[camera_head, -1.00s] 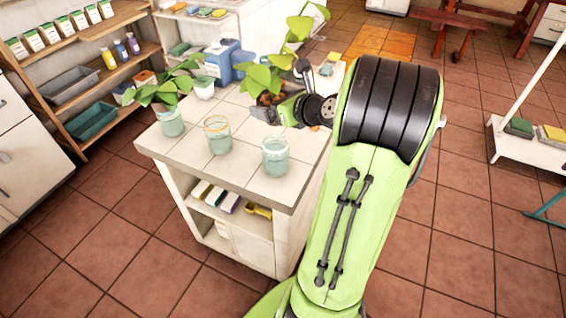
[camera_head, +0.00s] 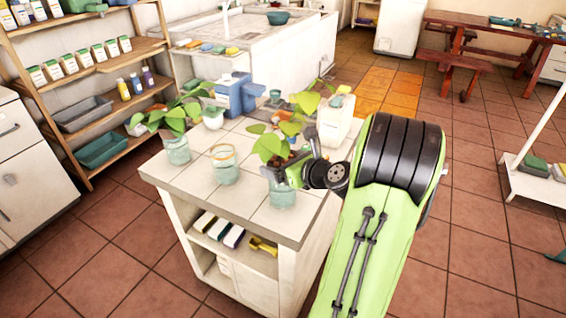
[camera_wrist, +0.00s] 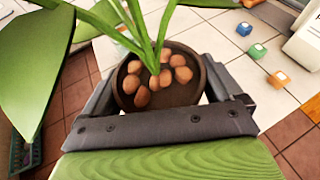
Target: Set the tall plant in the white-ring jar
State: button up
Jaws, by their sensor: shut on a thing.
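The tall plant (camera_head: 272,147) has broad green leaves and stands in a dark pot with brown pebbles. The wrist view shows the plant's pot (camera_wrist: 172,92) between the two fingers of my gripper (camera_wrist: 160,108), which is shut on it. In the head view my gripper (camera_head: 294,172) is at the right jar (camera_head: 283,197), a pale glass one. The pot overlaps the jar's mouth there, and leaves and gripper hide the rim, so I cannot tell whether it is inside or just above. The wrist view does not show the jar.
A jar with an orange-yellow ring (camera_head: 224,168) stands left of the right jar. A leafy plant in another jar (camera_head: 176,152) stands farther left. A blue container (camera_head: 236,95) and a white container (camera_head: 335,122) are at the back. Small coloured blocks (camera_wrist: 257,52) lie on the tiled top.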

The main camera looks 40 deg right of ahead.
jog(key=o, duration=0.9)
jog(key=shift+f, duration=0.15)
